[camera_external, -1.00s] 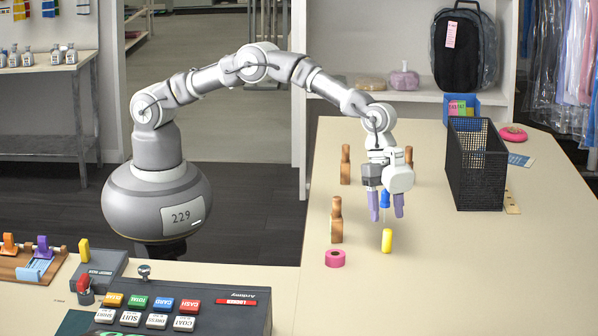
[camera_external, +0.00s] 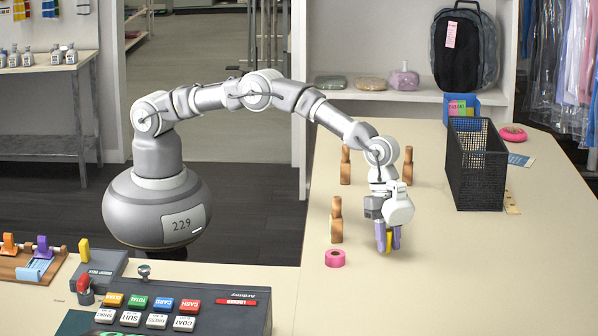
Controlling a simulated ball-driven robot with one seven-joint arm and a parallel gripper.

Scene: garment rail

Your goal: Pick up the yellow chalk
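The yellow chalk (camera_external: 388,244) stands on the pale counter, between the two purple fingers of my gripper (camera_external: 388,240). The gripper points straight down, its fingertips low near the counter top. The fingers are close together, one on each side of the chalk, and look shut on it. The upper part of the chalk is hidden by the gripper. I see no clear gap between the chalk and the counter.
A black mesh basket (camera_external: 477,170) stands at the back right. The counter (camera_external: 470,280) in front and to the right is clear.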

